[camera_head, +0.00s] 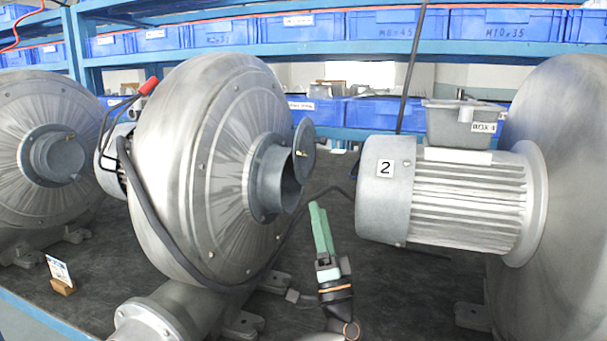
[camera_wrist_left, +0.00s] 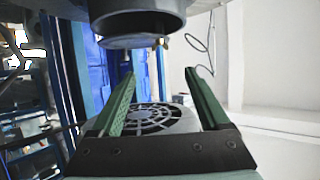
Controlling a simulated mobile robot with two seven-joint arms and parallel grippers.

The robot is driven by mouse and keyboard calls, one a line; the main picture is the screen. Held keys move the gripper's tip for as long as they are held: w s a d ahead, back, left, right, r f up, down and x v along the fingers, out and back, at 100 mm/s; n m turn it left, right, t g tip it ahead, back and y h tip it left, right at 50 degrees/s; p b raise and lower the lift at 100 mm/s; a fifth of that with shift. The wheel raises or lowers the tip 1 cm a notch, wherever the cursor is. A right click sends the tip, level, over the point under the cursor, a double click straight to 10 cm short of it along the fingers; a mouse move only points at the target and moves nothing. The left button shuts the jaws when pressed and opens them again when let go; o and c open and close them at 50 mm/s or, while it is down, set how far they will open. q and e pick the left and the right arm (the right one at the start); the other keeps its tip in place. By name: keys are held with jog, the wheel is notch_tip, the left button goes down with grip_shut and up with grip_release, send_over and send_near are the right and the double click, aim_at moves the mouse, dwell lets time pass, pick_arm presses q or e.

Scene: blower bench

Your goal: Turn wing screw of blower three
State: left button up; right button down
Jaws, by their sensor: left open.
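The middle blower (camera_head: 215,170) is a grey metal drum with a short inlet pipe and a round flap (camera_head: 305,137) at its mouth. A small brass wing screw (camera_head: 301,153) sits by the flap; it also shows in the left wrist view (camera_wrist_left: 163,42), under the pipe's rim. No number three is readable on any blower. My left gripper (camera_head: 318,206) has green fingers, points up, and is below and in front of the pipe mouth. In the left wrist view its fingers (camera_wrist_left: 161,72) stand apart with nothing gripped, below the wing screw. My right gripper is not in view.
A motor labelled 2 (camera_head: 465,205) stands close to the right of my left gripper. Another blower (camera_head: 50,165) stands at left. A black cable (camera_head: 165,232) hangs around the middle blower. A small card (camera_head: 60,270) stands at the bench's left edge. Blue bins (camera_head: 395,25) line the shelf behind.

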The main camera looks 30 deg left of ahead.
pick_arm(q)
jog(key=p, duration=0.2)
send_near(306, 155)
jog(key=x, duration=0.6)
jog(key=shift+w+a+r, duration=0.15)
jog(key=shift+w+r, duration=0.05)
jog(key=shift+r, duration=0.05)
jog(key=shift+w+a+r, duration=0.25)
jog(key=shift+a+r, duration=0.05)
jog(key=shift+r, duration=0.1)
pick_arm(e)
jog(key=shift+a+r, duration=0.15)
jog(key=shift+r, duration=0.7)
pick_arm(q)
jog(key=shift+c, duration=0.4)
jog(key=shift+p, duration=0.3)
grip_shut()
